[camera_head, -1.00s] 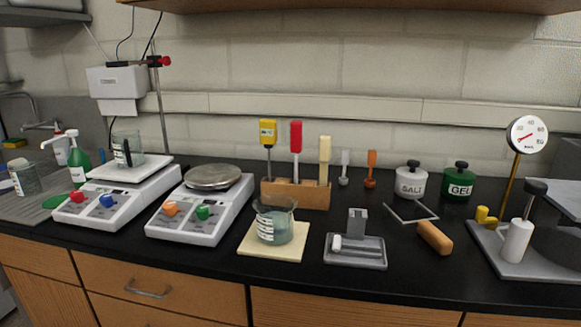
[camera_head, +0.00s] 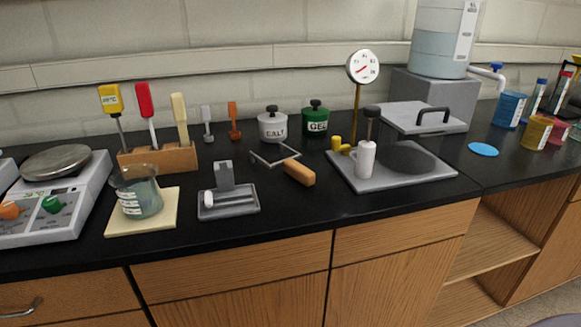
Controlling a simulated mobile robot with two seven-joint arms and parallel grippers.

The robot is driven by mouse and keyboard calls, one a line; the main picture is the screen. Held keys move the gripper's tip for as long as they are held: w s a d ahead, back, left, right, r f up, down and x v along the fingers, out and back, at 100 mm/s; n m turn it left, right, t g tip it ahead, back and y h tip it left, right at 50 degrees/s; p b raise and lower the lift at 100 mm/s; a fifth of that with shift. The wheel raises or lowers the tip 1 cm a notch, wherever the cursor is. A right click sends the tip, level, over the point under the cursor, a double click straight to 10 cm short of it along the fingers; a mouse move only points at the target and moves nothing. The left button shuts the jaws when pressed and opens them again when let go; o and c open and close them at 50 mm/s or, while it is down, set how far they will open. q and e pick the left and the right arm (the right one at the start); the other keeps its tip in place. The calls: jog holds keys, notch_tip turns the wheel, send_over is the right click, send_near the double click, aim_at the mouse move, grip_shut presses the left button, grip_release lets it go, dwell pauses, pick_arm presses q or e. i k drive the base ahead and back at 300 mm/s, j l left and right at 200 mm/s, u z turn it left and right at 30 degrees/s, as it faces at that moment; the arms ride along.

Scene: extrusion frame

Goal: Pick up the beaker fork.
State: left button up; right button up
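The beaker fork (camera_head: 298,173) lies on the black bench top. It has a tan, wood-like handle pointing toward the front edge and a thin grey metal fork (camera_head: 265,159) spreading out behind it to the left. It is unobstructed, just in front of the salt and gel jars. Neither of my grippers is in the head view.
A beaker (camera_head: 140,197) stands on a pale pad, left of a grey tray (camera_head: 229,204). The salt jar (camera_head: 272,127) and gel jar (camera_head: 315,121) stand behind the fork. A grey plate with a dial gauge (camera_head: 362,67) is on the right. Bench in front is clear.

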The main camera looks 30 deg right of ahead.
aim_at(305, 176)
jog(key=l+z, duration=0.2)
jog(key=l, duration=0.55)
jog(key=i+l+z, duration=0.15)
jog(key=l, duration=0.55)
